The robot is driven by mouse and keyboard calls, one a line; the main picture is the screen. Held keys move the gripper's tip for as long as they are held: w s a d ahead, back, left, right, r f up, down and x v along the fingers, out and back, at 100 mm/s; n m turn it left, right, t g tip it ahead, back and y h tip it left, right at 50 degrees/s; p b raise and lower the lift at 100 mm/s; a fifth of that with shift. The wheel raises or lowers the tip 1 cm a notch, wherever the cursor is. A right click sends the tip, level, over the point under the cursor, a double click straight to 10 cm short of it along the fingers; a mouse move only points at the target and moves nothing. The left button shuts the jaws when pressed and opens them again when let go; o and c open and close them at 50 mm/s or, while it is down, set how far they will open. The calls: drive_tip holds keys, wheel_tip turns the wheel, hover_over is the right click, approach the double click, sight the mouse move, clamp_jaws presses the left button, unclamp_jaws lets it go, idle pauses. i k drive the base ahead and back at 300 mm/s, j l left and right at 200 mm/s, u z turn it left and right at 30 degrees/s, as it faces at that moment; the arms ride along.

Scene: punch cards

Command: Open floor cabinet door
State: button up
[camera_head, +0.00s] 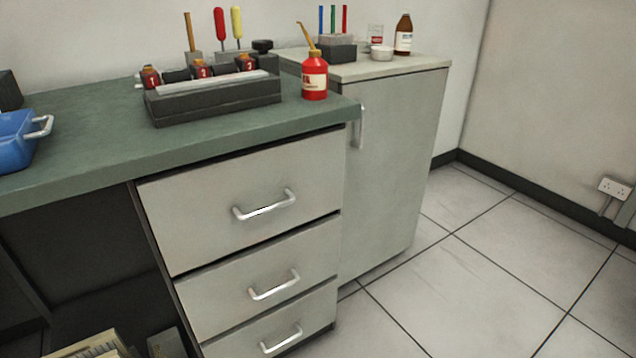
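The floor cabinet (400,66) stands right of the green-topped bench, against the back wall. Its grey door (388,170) faces me and looks shut. A vertical metal handle (361,126) is near the door's upper left edge, close to the bench top's right corner. The bench hides the lower left part of the door. My gripper is not in view.
The green bench top (90,150) has three drawers (250,205) with bar handles below it. A red bottle (314,78) stands near its right corner. A brown bottle (403,36) and small items top the cabinet. The tiled floor (480,280) at right is clear.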

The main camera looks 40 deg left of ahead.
sight(388, 150)
drive_tip(key=u, duration=1.05)
